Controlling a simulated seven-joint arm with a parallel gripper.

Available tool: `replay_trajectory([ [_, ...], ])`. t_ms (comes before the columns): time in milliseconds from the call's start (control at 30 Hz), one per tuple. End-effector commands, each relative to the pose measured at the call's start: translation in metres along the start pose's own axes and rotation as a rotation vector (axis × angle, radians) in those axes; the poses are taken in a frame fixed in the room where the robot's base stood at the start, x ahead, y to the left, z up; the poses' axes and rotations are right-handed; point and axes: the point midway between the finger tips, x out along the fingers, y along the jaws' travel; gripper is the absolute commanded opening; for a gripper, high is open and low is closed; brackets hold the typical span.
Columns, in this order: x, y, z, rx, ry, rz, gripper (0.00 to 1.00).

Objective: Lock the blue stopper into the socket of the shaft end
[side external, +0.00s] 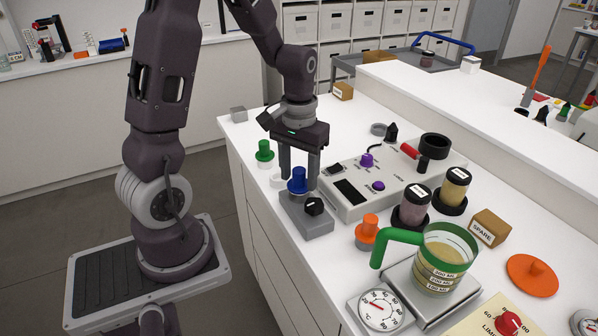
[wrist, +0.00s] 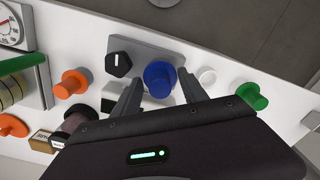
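The blue stopper (side external: 298,183) is a round knob with a wider flange. It stands upright on a small grey block (side external: 316,224) that also carries a black knob (side external: 314,206) with a white mark. My gripper (side external: 299,174) points down at the stopper, with its two fingers apart on either side of it. In the wrist view the blue stopper (wrist: 160,77) shows between the spread fingertips (wrist: 161,82), with a gap on both sides. The gripper is open and empty. I cannot tell for sure which part is the socket of the shaft end.
A green stopper (side external: 264,151) stands behind left, an orange one (side external: 368,230) to the right. A grey control unit (side external: 352,203) with purple knobs lies right of the gripper. Jars, a green-handled beaker (side external: 436,272) and a dial (side external: 381,309) crowd the front right.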

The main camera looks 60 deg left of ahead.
Motion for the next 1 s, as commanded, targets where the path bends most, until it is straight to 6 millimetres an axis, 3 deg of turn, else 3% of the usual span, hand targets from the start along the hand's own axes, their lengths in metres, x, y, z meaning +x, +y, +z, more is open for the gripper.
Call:
replay_trajectory([
  [300,-0.005,0.000,-0.001,0.000,0.003,0.001,0.52],
  [700,-0.075,0.004,0.004,0.016,0.018,0.004,0.52],
  [767,-0.092,0.013,0.017,0.060,0.060,0.016,0.52],
  [900,-0.137,0.040,0.080,0.249,0.231,0.062,0.52],
  [1000,-0.152,0.047,0.126,0.377,0.346,0.094,0.52],
])
